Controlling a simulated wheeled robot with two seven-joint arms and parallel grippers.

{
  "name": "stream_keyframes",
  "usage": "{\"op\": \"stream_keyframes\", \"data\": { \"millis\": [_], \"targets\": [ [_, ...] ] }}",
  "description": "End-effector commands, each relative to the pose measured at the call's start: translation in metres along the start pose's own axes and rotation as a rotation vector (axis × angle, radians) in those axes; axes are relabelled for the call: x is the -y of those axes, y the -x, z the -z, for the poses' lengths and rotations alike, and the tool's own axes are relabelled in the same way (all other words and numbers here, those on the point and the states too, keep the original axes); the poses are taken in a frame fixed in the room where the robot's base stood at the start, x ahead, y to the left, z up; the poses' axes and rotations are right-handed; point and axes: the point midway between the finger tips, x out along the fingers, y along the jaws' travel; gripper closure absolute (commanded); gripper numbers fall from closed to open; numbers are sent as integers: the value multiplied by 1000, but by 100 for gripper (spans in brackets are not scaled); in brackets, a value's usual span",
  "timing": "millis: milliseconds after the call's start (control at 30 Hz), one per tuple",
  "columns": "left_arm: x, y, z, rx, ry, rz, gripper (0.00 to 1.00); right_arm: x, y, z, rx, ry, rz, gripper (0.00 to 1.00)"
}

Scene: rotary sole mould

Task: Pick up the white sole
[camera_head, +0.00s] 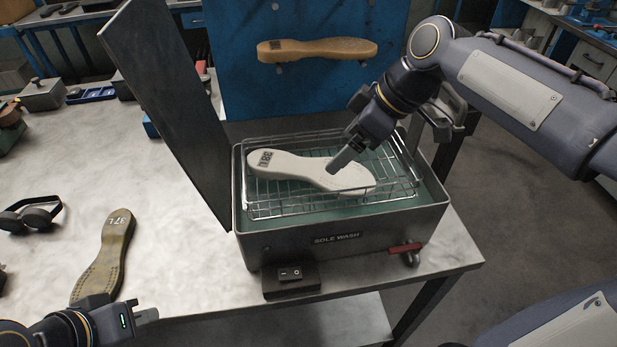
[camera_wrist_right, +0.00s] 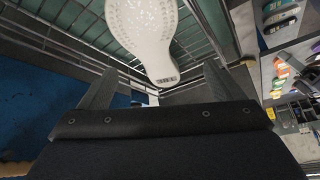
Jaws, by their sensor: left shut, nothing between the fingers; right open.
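The white sole (camera_head: 298,170) lies in the wire basket (camera_head: 262,209) of the sole wash tank (camera_head: 290,239), with a dark marked patch at its left end. My right gripper (camera_head: 338,166) is open and points down at the sole's right half; contact cannot be told. In the right wrist view the white sole (camera_wrist_right: 146,38) shows ahead, between and beyond the spread fingers (camera_wrist_right: 160,86). My left gripper (camera_head: 150,316) is shut and empty at the table's front edge, below a brown sole.
The brown sole (camera_head: 106,255) marked 37L lies on the table, with earmuffs (camera_head: 30,214) to its left. The tank's lid (camera_head: 165,110) stands open on the left. A tan sole (camera_head: 316,49) hangs on a blue panel behind. A switch box (camera_head: 291,280) sits in front.

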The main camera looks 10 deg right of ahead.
Motion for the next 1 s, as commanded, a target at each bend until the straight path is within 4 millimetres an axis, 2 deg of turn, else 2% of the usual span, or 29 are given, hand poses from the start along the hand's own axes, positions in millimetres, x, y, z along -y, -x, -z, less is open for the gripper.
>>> {"op": "stream_keyframes", "data": {
  "millis": [33, 100, 233, 800, 1000],
  "targets": [
    [3, -6, -3, 0, 0, 0, 100, -5, -12, 10, 9, 61, 15, 13],
    [4, -8, -4, 0, 0, 0, 100, -9, -16, 21, 13, 122, 25, 13],
    [4, -9, -4, 0, 0, 0, 100, -11, -24, 28, 19, 168, 36, 13],
    [4, -9, -5, 0, 0, 0, 100, -15, -92, 15, 18, 168, 35, 13],
    [4, -9, -5, 0, 0, 0, 100, -15, -97, 14, 17, 168, 33, 13]
  ]
}}
